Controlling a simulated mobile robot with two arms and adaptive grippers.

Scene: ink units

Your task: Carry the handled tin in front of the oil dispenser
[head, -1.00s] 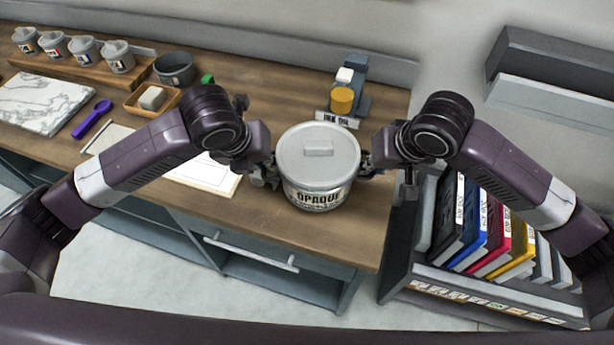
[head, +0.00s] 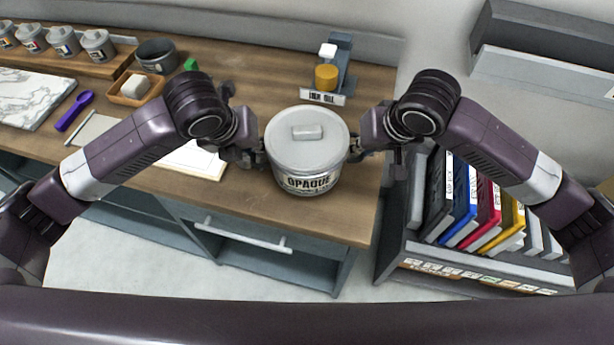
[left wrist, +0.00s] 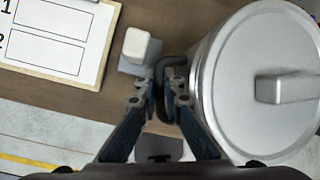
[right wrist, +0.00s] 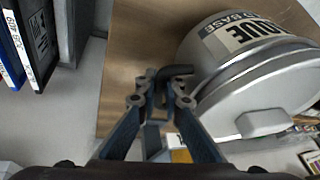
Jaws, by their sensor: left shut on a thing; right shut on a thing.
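The handled tin (head: 305,140) is a grey lidded pot with an "OPAQUE" label, upright over the front right of the wooden worktop. My left gripper (head: 254,156) is shut on its left handle, which also shows in the left wrist view (left wrist: 172,70). My right gripper (head: 362,150) is shut on its right handle, seen too in the right wrist view (right wrist: 172,72). Whether the tin's base touches the worktop I cannot tell. The oil dispenser (head: 342,62), blue-grey with a yellow container and an ink oil sign (head: 323,97), stands behind the tin, slightly right.
A clipboard with paper (head: 188,160) lies left of the tin. Further left are a wooden tray (head: 130,99), a dark bowl (head: 157,55) and a purple spoon (head: 74,110). A rack of coloured binders (head: 480,205) stands right of the worktop's edge. Bare worktop lies between tin and dispenser.

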